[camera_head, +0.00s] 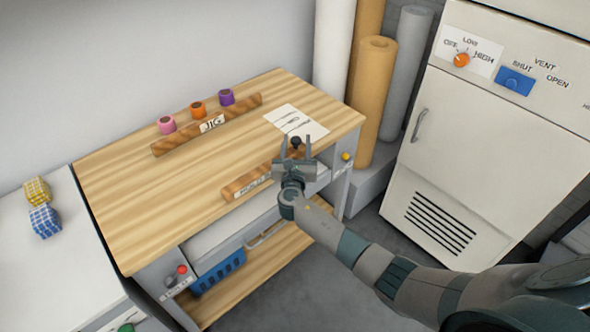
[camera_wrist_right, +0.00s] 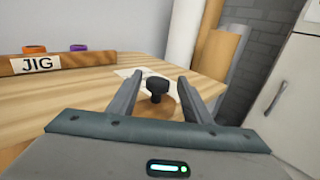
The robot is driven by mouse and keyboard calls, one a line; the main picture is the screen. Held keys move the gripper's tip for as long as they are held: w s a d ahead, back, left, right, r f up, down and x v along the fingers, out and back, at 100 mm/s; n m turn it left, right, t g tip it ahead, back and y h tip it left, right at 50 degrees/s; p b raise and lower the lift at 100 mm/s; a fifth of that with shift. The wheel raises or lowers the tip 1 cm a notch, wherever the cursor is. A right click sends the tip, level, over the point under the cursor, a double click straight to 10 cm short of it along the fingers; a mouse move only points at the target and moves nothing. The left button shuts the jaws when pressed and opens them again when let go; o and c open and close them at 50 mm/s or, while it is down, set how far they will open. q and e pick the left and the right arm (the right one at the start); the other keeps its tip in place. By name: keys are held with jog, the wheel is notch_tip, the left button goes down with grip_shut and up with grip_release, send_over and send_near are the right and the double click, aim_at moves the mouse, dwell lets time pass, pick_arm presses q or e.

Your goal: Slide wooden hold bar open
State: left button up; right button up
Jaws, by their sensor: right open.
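The wooden hold bar (camera_head: 241,187) lies along the front edge of the wooden bench top, with a label on its front that is partly hidden. A dark knob (camera_wrist_right: 157,86) stands up at its right end, and it also shows in the head view (camera_head: 296,142). My right gripper (camera_head: 298,145) is over the right end of the bar and hides part of it. Its two fingers are open, one on each side of the knob, with gaps between. In the wrist view the right gripper (camera_wrist_right: 160,92) has the knob between its fingers. My left gripper is not in view.
A wooden bar labelled JIG (camera_head: 212,124) lies at the back of the bench (camera_head: 140,185), with pink, orange and purple spools behind it. A paper sheet (camera_head: 295,122) lies at the back right. Tall rolls (camera_head: 372,100) and a white cabinet (camera_head: 480,140) stand to the right.

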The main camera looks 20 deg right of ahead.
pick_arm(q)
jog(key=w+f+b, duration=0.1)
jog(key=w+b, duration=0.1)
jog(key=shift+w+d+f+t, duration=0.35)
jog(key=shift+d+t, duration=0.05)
pick_arm(e)
jog(key=v, duration=1.7)
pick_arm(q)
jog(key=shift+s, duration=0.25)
pick_arm(e)
jog(key=shift+d, duration=0.1)
